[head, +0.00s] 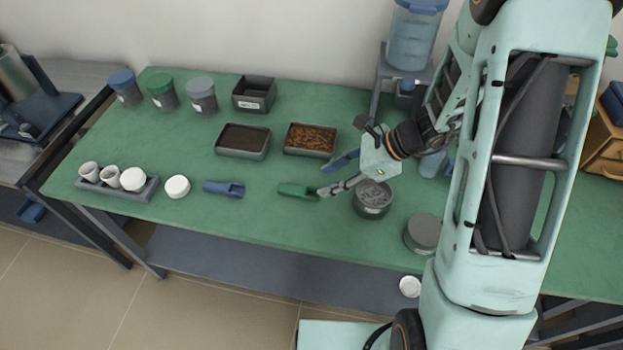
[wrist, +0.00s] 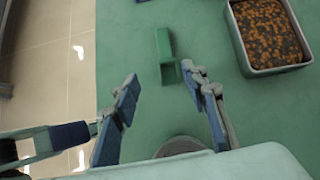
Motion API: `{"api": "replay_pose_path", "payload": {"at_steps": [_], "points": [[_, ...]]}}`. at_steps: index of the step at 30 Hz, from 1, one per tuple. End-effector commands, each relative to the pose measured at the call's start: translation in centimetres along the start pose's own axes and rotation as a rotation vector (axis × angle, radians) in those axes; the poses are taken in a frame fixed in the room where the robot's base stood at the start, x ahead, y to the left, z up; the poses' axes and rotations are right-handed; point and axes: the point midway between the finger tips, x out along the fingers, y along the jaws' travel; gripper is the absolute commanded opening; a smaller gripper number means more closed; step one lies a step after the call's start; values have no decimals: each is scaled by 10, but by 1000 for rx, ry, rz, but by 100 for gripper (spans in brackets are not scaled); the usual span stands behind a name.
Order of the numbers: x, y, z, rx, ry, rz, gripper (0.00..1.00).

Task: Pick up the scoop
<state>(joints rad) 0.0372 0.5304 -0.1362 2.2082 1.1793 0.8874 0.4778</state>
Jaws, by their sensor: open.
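A green scoop (head: 297,191) lies on the green bench top, just left of my gripper in the head view. It also shows in the wrist view (wrist: 165,50), a little beyond the fingertips and roughly in line with the gap between them. A blue scoop (head: 223,188) lies further left on the bench. My gripper (head: 323,182) is open and empty, its fingers spread apart in the wrist view (wrist: 160,80). One fingertip appears close to the green scoop's right end; I cannot tell whether they touch.
A dark round tub (head: 372,204) stands under my gripper's wrist. Trays of dark (head: 242,141) and orange-brown material (head: 310,140) lie behind. A white lid (head: 177,187) and a crucible rack (head: 117,184) are at left. A grey-lidded tub (head: 422,232) is at right.

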Motion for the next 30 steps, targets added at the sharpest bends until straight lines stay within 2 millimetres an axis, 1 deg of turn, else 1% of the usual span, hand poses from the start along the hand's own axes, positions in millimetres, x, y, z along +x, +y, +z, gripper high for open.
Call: {"api": "replay_pose_path", "payload": {"at_steps": [5, 8, 13, 15, 20, 30], "points": [[5, 2, 5, 64, -52, -10, 41], [18, 2, 6, 70, -58, -9, 41], [46, 1, 7, 69, -56, -10, 41], [53, 0, 8, 68, -56, -11, 41], [63, 0, 8, 68, -55, -12, 41], [105, -5, 10, 67, -54, -10, 41]]}}
